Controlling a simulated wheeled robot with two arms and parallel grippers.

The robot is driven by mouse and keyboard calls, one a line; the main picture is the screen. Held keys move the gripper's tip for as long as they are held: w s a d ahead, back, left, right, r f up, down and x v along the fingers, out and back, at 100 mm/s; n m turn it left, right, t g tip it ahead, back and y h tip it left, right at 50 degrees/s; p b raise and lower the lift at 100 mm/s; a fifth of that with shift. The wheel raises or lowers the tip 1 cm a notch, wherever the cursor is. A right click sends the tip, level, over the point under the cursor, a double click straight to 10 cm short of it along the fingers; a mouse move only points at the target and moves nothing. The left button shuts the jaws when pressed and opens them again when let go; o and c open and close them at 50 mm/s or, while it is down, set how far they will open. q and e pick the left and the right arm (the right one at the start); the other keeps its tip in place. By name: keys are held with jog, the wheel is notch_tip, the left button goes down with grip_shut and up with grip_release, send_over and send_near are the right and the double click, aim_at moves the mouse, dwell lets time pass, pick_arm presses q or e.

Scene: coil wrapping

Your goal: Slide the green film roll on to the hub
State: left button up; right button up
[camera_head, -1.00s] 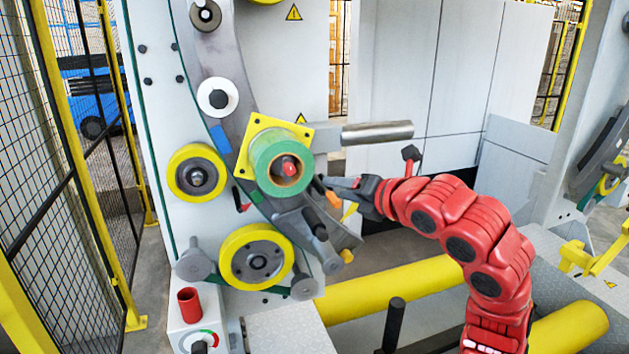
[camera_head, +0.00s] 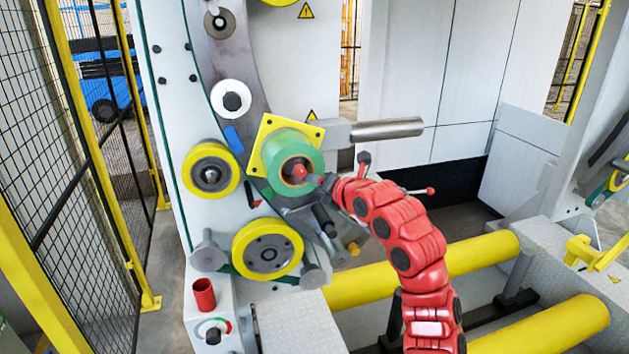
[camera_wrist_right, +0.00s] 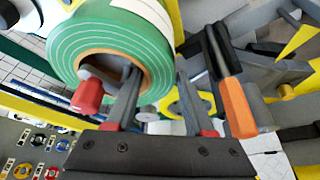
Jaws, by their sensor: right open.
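The green film roll (camera_head: 284,150) sits in front of the square yellow plate (camera_head: 262,134), around the hub. The hub's red tip (camera_head: 300,171) shows at the roll's brown core. In the right wrist view the roll (camera_wrist_right: 107,40) fills the upper left, and the red tip (camera_wrist_right: 87,97) sticks out of the core. My right gripper (camera_wrist_right: 158,80) is open, its fingers apart at the roll's lower right. One finger overlaps the core opening; I cannot tell whether it touches. It also shows in the head view (camera_head: 322,181). My left gripper is not in view.
An orange-ended lever (camera_wrist_right: 238,108) stands close to the right of my fingers. A grey bar (camera_head: 387,128) juts out above my arm. Yellow wheels (camera_head: 267,250) and a red cup (camera_head: 203,294) are at lower left. Yellow rollers (camera_head: 425,269) lie below my arm.

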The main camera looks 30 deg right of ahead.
grip_shut()
jog(key=shift+f, duration=0.15)
dwell(1.2)
jog(key=shift+o, duration=1.8)
grip_release()
